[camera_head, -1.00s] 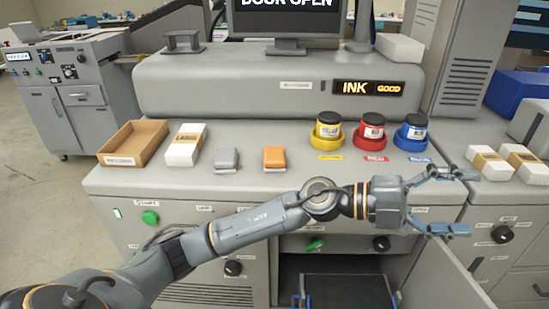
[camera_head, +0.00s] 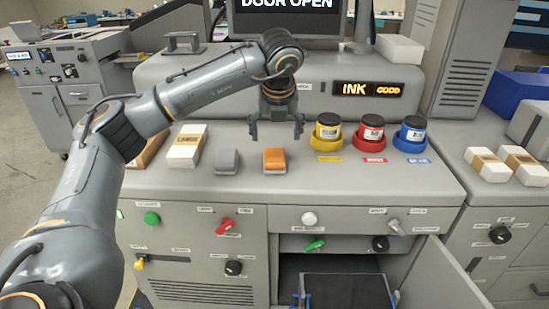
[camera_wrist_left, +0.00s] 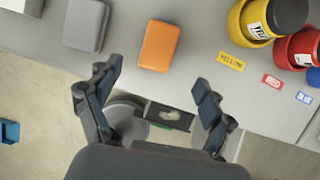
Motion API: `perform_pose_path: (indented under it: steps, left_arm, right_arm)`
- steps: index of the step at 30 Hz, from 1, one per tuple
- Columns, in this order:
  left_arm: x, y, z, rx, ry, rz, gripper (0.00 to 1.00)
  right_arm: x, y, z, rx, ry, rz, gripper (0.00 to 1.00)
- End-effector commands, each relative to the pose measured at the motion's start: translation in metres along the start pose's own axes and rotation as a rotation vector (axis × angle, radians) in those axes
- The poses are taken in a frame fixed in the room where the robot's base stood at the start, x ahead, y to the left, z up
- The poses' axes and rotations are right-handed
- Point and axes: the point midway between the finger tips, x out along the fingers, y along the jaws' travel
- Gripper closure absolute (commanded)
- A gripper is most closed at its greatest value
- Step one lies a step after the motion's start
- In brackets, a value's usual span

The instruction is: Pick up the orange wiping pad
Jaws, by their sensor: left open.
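The orange wiping pad (camera_head: 275,161) lies on the grey counter, between a grey pad (camera_head: 227,161) and the yellow ink pot. My left gripper (camera_head: 276,132) is open and empty, pointing down above the counter by the orange pad. In the left wrist view the orange pad (camera_wrist_left: 158,46) shows beyond the open fingers (camera_wrist_left: 152,88), apart from them and not between them. The grey pad (camera_wrist_left: 86,24) lies to its left there. My right gripper is not in view.
Yellow (camera_head: 327,132), red (camera_head: 371,135) and blue (camera_head: 412,134) ink pots stand right of the pad. A white box (camera_head: 184,150) and a partly hidden brown tray (camera_head: 148,153) are to the left. A cabinet door (camera_head: 446,275) stands open below the counter.

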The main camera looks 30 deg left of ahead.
Motion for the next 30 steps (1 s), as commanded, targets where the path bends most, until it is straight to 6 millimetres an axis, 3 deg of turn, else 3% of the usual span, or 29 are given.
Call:
perform_pose_path:
  steps: [6, 14, 21, 30]
  left_arm:
    - [0.036, 0.000, 0.000, 0.001, 0.002, -0.001, 0.19]
    - [0.055, 0.001, 0.000, 0.002, 0.002, -0.001, 0.19]
    - [0.090, 0.002, -0.001, 0.002, 0.003, -0.001, 0.19]
    - [0.101, 0.002, -0.002, 0.002, 0.001, -0.004, 0.19]
  right_arm:
    - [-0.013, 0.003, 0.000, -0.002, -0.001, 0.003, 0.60]
    - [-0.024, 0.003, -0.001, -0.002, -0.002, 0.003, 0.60]
    - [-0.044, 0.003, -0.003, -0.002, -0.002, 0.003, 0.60]
    - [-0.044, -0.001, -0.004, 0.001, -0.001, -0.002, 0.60]
